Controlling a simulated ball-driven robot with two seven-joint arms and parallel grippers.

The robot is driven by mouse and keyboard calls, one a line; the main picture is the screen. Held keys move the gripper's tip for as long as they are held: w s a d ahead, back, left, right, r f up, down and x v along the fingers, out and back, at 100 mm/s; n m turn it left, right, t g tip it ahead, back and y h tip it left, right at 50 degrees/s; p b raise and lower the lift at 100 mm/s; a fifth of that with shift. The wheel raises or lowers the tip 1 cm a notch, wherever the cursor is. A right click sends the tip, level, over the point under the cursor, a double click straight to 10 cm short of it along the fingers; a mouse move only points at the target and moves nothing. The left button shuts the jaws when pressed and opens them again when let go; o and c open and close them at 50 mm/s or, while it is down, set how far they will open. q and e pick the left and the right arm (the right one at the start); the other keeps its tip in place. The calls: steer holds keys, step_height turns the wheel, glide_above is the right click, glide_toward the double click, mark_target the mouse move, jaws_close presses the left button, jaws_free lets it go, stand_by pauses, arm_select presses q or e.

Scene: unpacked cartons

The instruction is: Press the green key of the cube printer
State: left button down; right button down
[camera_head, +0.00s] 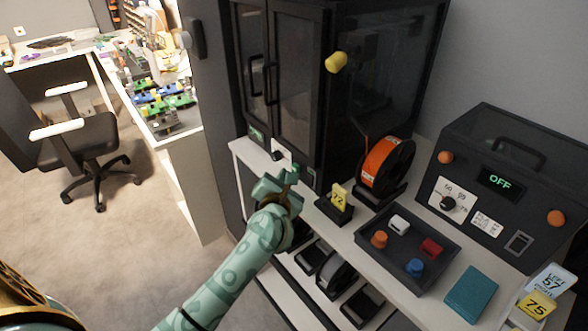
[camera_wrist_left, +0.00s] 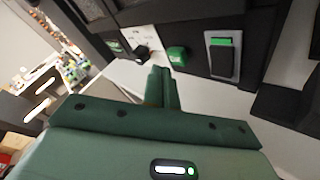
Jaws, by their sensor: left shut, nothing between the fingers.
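The cube printer is the tall black cabinet (camera_head: 298,90) with glass doors. Along its lower front, the left wrist view shows a small green-lit display (camera_wrist_left: 115,46), a black knob (camera_wrist_left: 142,52) on a white plate, a green key (camera_wrist_left: 177,54) and a black rocker switch (camera_wrist_left: 223,58) with a green top. My left gripper (camera_head: 290,175) is shut and empty in front of this strip. In the left wrist view its fingertips (camera_wrist_left: 160,70) are just below and left of the green key; I cannot tell whether they touch. In the head view the gripper seems to hide the key. My right gripper is not in view.
Beyond are a dark tray (camera_head: 410,262) with several coloured pieces, a teal box (camera_head: 471,294) and a black machine reading OFF (camera_head: 500,181). A chair (camera_head: 90,145) stands left.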

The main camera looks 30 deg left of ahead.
arm_select(q)
steer(key=shift+w, duration=0.1)
stand_by(0.7)
steer(key=shift+w+d, duration=0.2)
steer(key=shift+w, duration=0.1)
steer(key=shift+w+d, duration=0.2)
steer(key=shift+w, duration=0.25)
stand_by(0.9)
steer(key=shift+s, duration=0.1)
steer(key=shift+s+a+r+p, duration=0.15)
steer(key=shift+s+a+p, duration=0.15)
steer(key=shift+s+p, duration=0.25)
steer(key=shift+s, duration=0.2)
steer(key=shift+a, duration=0.1)
